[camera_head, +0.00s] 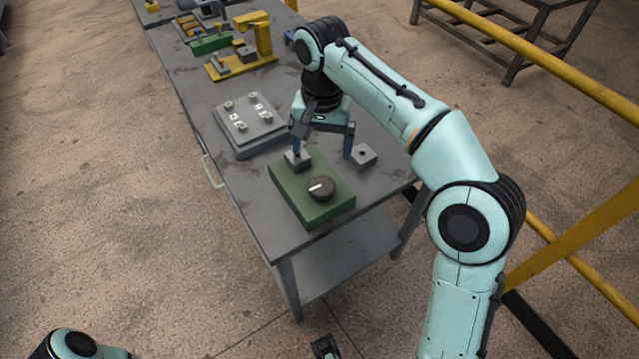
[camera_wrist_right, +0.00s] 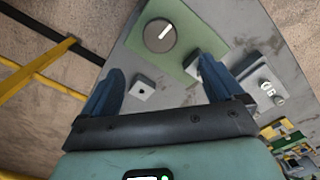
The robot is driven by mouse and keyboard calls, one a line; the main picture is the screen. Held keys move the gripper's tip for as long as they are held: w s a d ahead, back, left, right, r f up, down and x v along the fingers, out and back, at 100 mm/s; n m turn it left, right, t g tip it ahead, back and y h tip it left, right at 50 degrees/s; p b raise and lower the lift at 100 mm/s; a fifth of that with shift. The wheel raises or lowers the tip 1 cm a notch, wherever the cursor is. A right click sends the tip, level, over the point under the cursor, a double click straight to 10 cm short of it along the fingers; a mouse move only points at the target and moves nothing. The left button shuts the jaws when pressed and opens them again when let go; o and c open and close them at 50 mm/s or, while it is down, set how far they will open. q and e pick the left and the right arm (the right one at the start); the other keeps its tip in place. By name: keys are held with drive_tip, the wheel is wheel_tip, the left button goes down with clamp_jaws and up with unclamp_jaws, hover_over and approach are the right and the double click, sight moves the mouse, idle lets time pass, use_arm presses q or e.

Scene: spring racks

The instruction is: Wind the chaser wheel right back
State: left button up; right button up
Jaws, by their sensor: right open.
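A dark round wheel with a white mark (camera_head: 321,188) sits on top of a green box (camera_head: 290,194) at the near end of the table. The wheel (camera_wrist_right: 160,35) and the green box (camera_wrist_right: 198,17) also show in the right wrist view. A small grey block (camera_head: 297,160) is at the box's far corner, partly hidden by a finger. My right gripper (camera_head: 322,152) is open and empty, beyond the wheel and apart from it. Its two blue fingers (camera_wrist_right: 161,75) point towards the table, with the wheel ahead of them.
A grey block with a hole (camera_head: 364,155) stands on the table right of the green box. A grey plate with several small posts (camera_head: 245,139) lies to the left. Yellow fixtures (camera_head: 262,61) stand farther back. A yellow rail (camera_head: 560,70) runs along the right.

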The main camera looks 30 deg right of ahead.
sight(322, 185)
wheel_tip(322, 185, down, 11)
drive_tip(key=b, duration=0.3)
drive_tip(key=shift+f, duration=0.7)
drive_tip(key=c, duration=1)
